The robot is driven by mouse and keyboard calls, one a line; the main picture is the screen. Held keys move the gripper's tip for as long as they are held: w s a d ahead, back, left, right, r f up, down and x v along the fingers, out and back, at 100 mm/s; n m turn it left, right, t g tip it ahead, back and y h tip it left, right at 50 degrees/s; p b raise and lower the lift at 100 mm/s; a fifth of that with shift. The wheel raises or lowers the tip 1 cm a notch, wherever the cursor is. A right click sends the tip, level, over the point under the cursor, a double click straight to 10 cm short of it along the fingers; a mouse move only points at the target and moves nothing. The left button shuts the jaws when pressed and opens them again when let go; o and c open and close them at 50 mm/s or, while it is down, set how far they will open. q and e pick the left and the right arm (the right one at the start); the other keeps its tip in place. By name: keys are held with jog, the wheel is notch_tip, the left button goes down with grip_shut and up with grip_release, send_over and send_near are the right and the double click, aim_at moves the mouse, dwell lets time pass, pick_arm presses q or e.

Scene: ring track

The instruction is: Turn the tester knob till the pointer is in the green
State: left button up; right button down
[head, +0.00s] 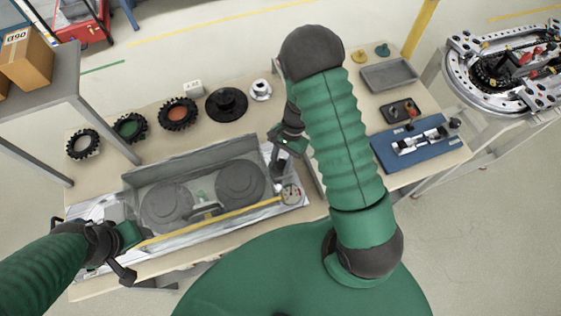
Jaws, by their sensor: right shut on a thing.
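The tester (215,215) is a long clear-walled box on the bench with two grey discs inside and a yellow strip along its front edge. Its round white dial (291,193) sits at its right end; the pointer and coloured zones are too small to read. My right gripper (279,158) reaches down at the tester's right end, just behind the dial, and is shut on the knob. The knob is mostly hidden by the fingers. My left gripper (126,258) is at the tester's front left corner; I cannot tell whether its fingers are apart.
A blue mat (384,151) with metal parts and a grey tray (388,75) lie to the right. A grey shelf (55,82) overhangs the bench's left end.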

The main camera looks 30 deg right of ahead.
jog(key=shift+w+n, duration=0.1)
jog(key=shift+n, duration=0.2)
jog(key=c, duration=0.9)
grip_release()
jog(key=shift+d+r, duration=0.1)
jog(key=shift+r, duration=0.05)
